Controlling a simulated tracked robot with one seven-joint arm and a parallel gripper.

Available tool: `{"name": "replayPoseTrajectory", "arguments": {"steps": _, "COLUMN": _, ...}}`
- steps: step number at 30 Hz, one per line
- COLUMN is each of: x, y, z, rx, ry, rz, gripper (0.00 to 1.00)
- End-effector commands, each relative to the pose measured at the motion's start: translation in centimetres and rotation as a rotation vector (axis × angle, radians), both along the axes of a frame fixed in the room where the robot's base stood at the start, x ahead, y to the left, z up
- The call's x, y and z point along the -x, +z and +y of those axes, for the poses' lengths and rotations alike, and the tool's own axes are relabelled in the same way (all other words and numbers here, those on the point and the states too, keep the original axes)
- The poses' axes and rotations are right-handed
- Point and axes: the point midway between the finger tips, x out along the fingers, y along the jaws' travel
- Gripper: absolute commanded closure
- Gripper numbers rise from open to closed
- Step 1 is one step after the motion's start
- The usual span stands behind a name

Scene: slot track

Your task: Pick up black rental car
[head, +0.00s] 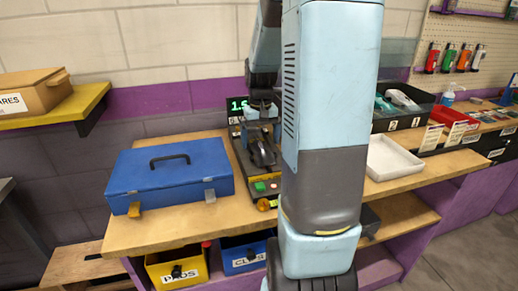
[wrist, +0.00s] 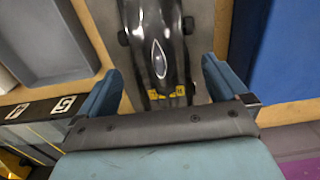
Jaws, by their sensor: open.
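The black car (wrist: 157,40) is glossy, with a pale pointed oval mark and a small yellow label at its near end. In the wrist view it sits on a grey strip. In the head view the black car (head: 262,153) is on the dark track unit (head: 238,150), partly hidden by my gripper. My gripper (head: 262,131) is above it. In the wrist view the two blue fingers of my gripper (wrist: 161,80) are spread wide, one on each side of the car's near end. Nothing is held. I cannot tell whether the fingers touch the car.
A blue toolbox (head: 170,178) stands close left of the track on the wooden bench (head: 150,233). A white tray (head: 392,160) lies to the right, behind my arm. Yellow (head: 177,268) and blue bins (head: 243,254) sit under the bench front. A green display (head: 238,103) stands behind.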

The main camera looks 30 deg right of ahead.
Motion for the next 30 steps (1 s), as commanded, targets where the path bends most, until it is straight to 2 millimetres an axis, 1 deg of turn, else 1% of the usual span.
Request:
{"name": "replayPoseTrajectory", "arguments": {"steps": 1, "x": 0.0, "y": -0.8, "z": 0.1, "rx": -0.002, "ry": 0.000, "rz": 0.003, "gripper": 0.00}}
{"name": "replayPoseTrajectory", "arguments": {"steps": 3, "x": -0.1, "y": -1.6, "z": 0.1, "rx": -0.001, "ry": -0.001, "rz": 0.002, "gripper": 0.00}}
{"name": "replayPoseTrajectory", "arguments": {"steps": 6, "x": 0.0, "y": -2.5, "z": 0.1, "rx": 0.000, "ry": -0.001, "rz": 0.001, "gripper": 0.00}}
{"name": "replayPoseTrajectory", "arguments": {"steps": 9, "x": 0.0, "y": -2.9, "z": 0.1, "rx": 0.000, "ry": 0.000, "rz": 0.000, "gripper": 0.00}}
{"name": "replayPoseTrajectory", "arguments": {"steps": 15, "x": -0.1, "y": -2.9, "z": 0.0, "rx": 0.000, "ry": 0.000, "rz": 0.000, "gripper": 0.00}}
{"name": "replayPoseTrajectory", "arguments": {"steps": 17, "x": -0.1, "y": -2.9, "z": 0.0, "rx": 0.000, "ry": -0.001, "rz": -0.001, "gripper": 0.05}}
{"name": "replayPoseTrajectory", "arguments": {"steps": 30, "x": -0.1, "y": -2.8, "z": 0.0, "rx": 0.000, "ry": -0.001, "rz": -0.001, "gripper": 0.47}}
